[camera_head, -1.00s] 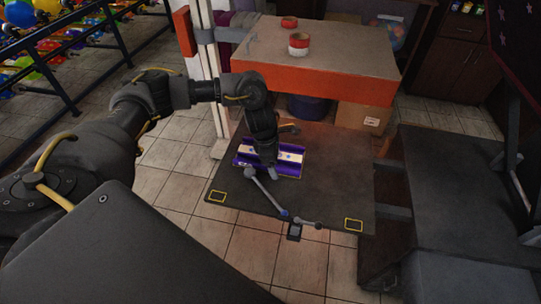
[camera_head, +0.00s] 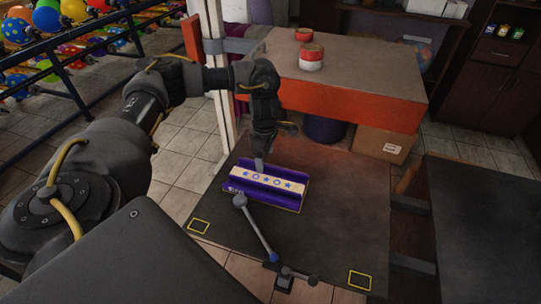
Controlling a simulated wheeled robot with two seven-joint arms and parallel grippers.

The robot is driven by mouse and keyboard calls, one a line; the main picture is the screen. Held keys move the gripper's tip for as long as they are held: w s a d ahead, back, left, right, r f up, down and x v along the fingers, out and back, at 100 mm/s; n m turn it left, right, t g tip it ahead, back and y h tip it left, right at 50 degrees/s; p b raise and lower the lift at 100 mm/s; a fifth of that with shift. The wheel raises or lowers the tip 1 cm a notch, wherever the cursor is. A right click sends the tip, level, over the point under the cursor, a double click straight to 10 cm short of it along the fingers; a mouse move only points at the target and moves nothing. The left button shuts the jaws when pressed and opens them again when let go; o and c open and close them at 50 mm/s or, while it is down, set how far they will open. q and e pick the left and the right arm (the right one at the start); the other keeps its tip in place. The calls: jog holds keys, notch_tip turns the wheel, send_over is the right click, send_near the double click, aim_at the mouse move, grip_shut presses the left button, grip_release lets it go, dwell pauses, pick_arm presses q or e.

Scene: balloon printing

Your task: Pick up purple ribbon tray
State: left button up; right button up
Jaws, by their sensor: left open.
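The purple ribbon tray (camera_head: 292,198) lies on the dark platform (camera_head: 335,240). It has purple sides and a cream strip with blue stars along its middle. My left gripper (camera_head: 259,165) points down at the tray's far left edge, with its tip in front of or close to the tray. The fingers are small and partly hidden, and I cannot tell whether they touch the tray. My right gripper is not in view.
A grey lever with ball joints (camera_head: 257,228) stands at the platform's front edge. An orange-sided table (camera_head: 350,98) with red and white tape rolls (camera_head: 311,58) stands behind. A cardboard box (camera_head: 383,143) is below it. A dark surface (camera_head: 480,220) is at the right.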

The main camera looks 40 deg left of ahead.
pick_arm(q)
send_over(266, 180)
notch_tip(266, 180, down, 5)
jog(key=shift+a+f, duration=0.1)
jog(key=shift+f, duration=0.3)
jog(key=shift+s+f+p, duration=0.1)
jog(key=shift+f+p, duration=0.15)
jog(key=shift+p, duration=0.3)
notch_tip(266, 180, down, 4)
jog(key=shift+r+p, duration=0.15)
jog(key=shift+p, duration=0.65)
jog(key=shift+w+f, duration=0.2)
jog(key=shift+f, duration=0.3)
jog(key=c, duration=1.3)
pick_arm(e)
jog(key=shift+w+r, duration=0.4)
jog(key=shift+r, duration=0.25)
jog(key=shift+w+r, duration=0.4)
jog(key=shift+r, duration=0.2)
pick_arm(q)
jog(key=shift+o, duration=0.2)
jog(key=shift+r, duration=0.15)
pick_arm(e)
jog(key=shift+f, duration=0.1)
